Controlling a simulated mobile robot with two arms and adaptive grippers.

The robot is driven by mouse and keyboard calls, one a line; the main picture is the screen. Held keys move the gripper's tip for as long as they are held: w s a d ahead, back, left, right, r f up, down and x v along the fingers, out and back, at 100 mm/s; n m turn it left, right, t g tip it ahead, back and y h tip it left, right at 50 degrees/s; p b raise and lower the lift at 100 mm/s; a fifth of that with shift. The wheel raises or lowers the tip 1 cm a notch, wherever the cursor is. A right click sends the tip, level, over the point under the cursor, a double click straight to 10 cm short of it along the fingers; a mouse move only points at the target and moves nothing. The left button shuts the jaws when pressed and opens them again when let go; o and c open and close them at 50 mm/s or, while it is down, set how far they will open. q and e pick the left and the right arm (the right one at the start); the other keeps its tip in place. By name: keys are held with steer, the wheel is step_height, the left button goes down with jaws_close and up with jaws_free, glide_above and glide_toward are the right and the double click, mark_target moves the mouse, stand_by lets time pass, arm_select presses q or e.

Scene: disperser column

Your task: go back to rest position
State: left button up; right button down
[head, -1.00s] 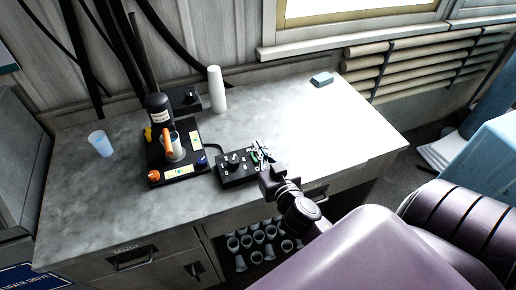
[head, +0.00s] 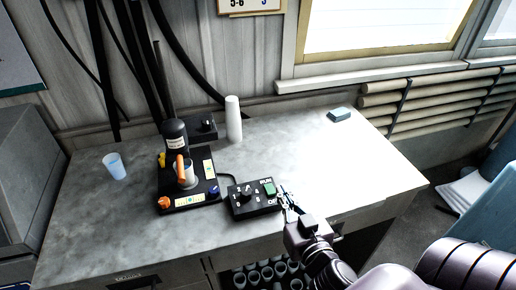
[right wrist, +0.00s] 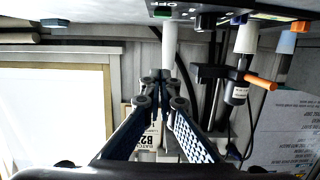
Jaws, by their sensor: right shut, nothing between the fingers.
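My right gripper (head: 286,192) is shut and empty. In the head view it is just right of the black control box (head: 252,198) with the green button, near the counter's front edge. In the right wrist view its fingers (right wrist: 160,76) come together at the middle of the picture. The disperser (head: 190,192) stands on the counter left of the box, with a dark motor head, an orange-handled part and a white vessel on its base. My left gripper is not in view.
A light blue cup (head: 115,166) stands at the counter's left. A white cup stack (head: 233,120) stands at the back. A blue block (head: 339,115) lies at the back right. Several grey cups (head: 266,274) sit on a shelf below. The counter's right part is clear.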

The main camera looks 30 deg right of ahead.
steer(key=s+f+g, duration=0.5)
steer(key=f+g, duration=0.1)
steer(key=f, duration=0.3)
steer(key=s+a+f+n+g+y, duration=0.45)
steer(key=s+a+f+g, duration=0.2)
steer(key=s+a, duration=0.4)
step_height(320, 180, down, 27)
steer(key=s+b, duration=0.1)
steer(key=s, duration=0.1)
steer(key=s+d+f+g, duration=0.1)
steer(key=s+d+f, duration=0.1)
steer(key=s+f, duration=0.6)
steer(key=s+d+f+g+b, duration=0.1)
steer(key=s+f, duration=0.8)
steer(key=shift+s+d+f+h+b, duration=0.25)
steer(key=shift+d+f+h+b, duration=0.05)
steer(key=shift+d+h, duration=0.15)
